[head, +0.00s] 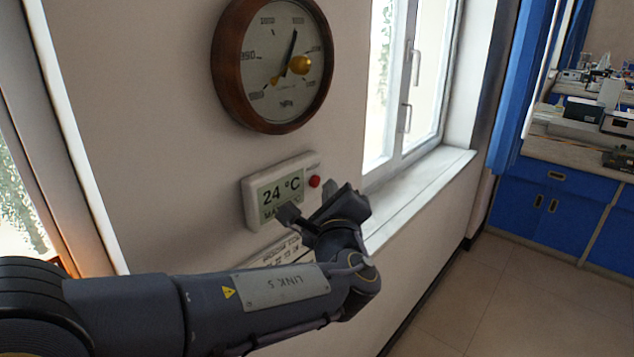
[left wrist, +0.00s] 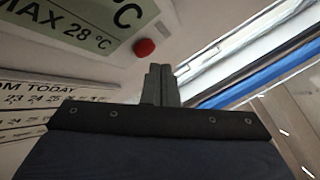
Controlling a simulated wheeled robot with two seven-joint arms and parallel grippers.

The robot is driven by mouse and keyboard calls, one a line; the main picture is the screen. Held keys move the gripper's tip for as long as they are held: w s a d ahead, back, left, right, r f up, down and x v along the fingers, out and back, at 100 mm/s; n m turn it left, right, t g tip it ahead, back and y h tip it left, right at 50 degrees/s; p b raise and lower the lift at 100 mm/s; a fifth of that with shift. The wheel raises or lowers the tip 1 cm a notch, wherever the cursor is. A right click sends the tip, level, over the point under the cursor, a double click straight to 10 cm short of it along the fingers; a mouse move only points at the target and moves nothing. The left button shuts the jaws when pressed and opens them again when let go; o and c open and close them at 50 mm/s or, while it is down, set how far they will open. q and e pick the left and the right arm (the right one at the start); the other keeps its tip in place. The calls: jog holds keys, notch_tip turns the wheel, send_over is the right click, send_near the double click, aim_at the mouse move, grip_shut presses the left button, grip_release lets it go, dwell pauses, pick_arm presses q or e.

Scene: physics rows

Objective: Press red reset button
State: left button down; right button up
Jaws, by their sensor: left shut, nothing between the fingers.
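The red reset button (head: 314,181) is a small round knob at the right side of a white thermostat panel (head: 250,215), which reads 24 °C. My left gripper (head: 338,197) is in front of the wall, just below and to the right of the button in the head view. Its fingers are shut and empty. In the left wrist view, the red button (left wrist: 145,47) shows just above and left of the closed fingertips (left wrist: 160,72). A visible gap lies between them in the picture; the exact depth is hard to tell. My right gripper is not in view.
A round wooden-rimmed gauge (head: 229,95) hangs above the panel. A calendar (left wrist: 40,115) is on the wall below it, partly hidden by my arm in the head view. A window with a white sill (head: 420,190) is to the right. Blue cabinets (head: 560,205) stand farther right.

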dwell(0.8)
pick_arm(q)
jog(key=shift+w+a+b, duration=0.25)
jog(key=shift+a+b, duration=0.15)
jog(key=shift+w+a, duration=0.2)
jog(key=shift+a, duration=0.05)
dwell(0.6)
jog(key=shift+d+b, duration=0.1)
jog(key=shift+b, duration=0.2)
jog(key=shift+s+d, duration=0.45)
jog(key=shift+d, duration=0.05)
